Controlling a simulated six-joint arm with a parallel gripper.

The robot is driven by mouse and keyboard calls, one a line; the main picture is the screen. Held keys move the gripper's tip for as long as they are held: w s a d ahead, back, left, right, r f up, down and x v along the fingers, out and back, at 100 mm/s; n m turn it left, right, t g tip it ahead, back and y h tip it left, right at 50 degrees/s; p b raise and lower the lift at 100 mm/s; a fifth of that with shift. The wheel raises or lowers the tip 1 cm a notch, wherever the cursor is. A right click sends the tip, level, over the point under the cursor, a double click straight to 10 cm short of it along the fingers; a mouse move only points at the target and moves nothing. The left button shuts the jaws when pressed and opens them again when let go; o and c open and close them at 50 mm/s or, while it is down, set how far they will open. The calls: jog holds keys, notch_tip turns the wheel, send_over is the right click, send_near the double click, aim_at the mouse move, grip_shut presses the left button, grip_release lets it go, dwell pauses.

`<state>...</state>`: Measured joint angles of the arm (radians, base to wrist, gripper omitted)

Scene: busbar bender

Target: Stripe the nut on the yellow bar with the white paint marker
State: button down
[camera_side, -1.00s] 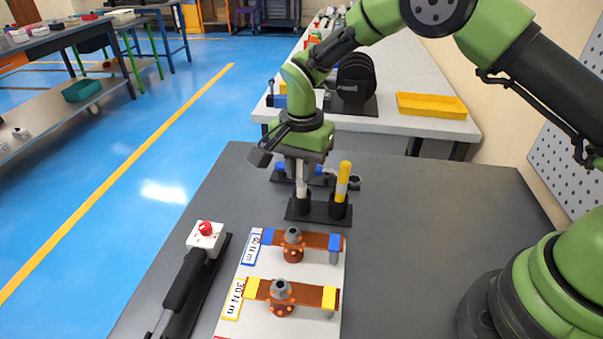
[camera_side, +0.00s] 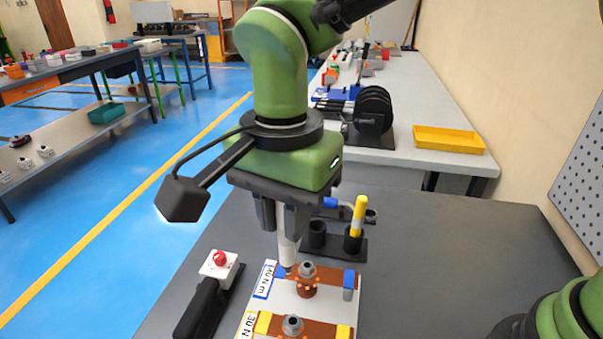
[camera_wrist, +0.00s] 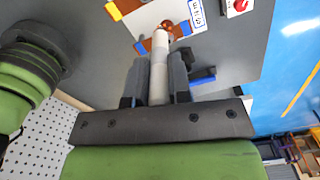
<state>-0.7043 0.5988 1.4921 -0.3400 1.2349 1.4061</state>
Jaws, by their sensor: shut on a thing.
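My gripper (camera_side: 285,222) is shut on the white paint marker (camera_side: 287,250), which points down, nearly upright. In the wrist view the marker (camera_wrist: 160,52) stands between the two fingers. Its lower end shows in front of the blue-tagged copper bar's left part, left of that bar's nut (camera_side: 307,269); I cannot tell its height or any contact. The yellow bar, with yellow ends (camera_side: 343,331), lies nearer the side camera, partly cut off by the frame edge. Its nut (camera_side: 292,326) stands on its middle. A yellow end (camera_wrist: 114,12) also shows in the wrist view.
A black holder has an empty cup (camera_side: 316,234) and a yellow marker (camera_side: 358,216) in its other cup. A black-handled tool (camera_side: 202,308) and a white box with a red button (camera_side: 220,265) lie left of the panel. The grey table right of the panel is clear.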

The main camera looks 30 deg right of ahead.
aim_at(293, 265)
jog(key=s+a+f, duration=0.1)
jog(key=s+f, duration=0.2)
jog(key=f, duration=0.2)
jog(key=shift+s+a, duration=0.25)
jog(key=shift+a, duration=0.15)
jog(key=shift+f, duration=0.3)
dwell(1.5)
jog(key=shift+w+d, duration=0.65)
jog(key=shift+d, duration=0.05)
dwell(2.6)
jog(key=shift+r, duration=0.15)
jog(key=shift+r, duration=2.9)
